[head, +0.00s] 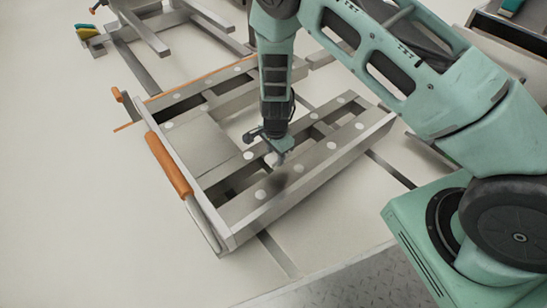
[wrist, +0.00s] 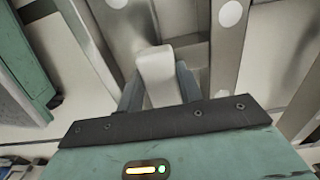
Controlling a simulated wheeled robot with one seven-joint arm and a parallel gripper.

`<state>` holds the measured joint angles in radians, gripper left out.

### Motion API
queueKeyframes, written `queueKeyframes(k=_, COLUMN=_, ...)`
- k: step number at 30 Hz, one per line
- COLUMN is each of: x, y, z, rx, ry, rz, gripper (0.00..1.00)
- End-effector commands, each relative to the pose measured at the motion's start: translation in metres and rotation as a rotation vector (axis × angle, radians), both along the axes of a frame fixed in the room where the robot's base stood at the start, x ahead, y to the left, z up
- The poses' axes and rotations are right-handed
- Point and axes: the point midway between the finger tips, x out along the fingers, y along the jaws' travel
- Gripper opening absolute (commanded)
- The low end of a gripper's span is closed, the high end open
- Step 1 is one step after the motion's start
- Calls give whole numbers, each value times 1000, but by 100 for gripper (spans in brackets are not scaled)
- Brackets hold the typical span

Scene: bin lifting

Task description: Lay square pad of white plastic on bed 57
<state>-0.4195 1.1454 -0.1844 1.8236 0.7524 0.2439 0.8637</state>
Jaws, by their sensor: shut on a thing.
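A low grey metal frame (head: 325,172) with rails and several white round spots lies in the middle of the head view; I take it for the bed, but no number 57 is legible. My gripper (head: 275,152) points down over its front part. It is shut on a small white block, the white plastic pad (wrist: 157,72), which shows between the two fingers in the wrist view. The pad appears above the front rails, apart from them; the exact gap cannot be told. A dark shadow falls on the front rail just below it. Rails with white spots show behind the pad in the wrist view.
Orange handles (head: 168,165) stand along the frame's left side. A flat grey plate (head: 203,147) fills its left part. Another metal frame (head: 145,35) with a yellow and teal item (head: 87,32) is at the upper left. Pale floor (head: 70,200) is clear at the left.

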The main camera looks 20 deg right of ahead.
Motion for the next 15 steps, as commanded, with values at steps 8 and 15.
queueKeyframes(k=8, x=0, y=0, z=-37, rx=1, ry=1, rz=-1, gripper=13)
queueKeyframes(k=15, x=0, y=0, z=-61, rx=1, ry=-1, rz=1, gripper=13)
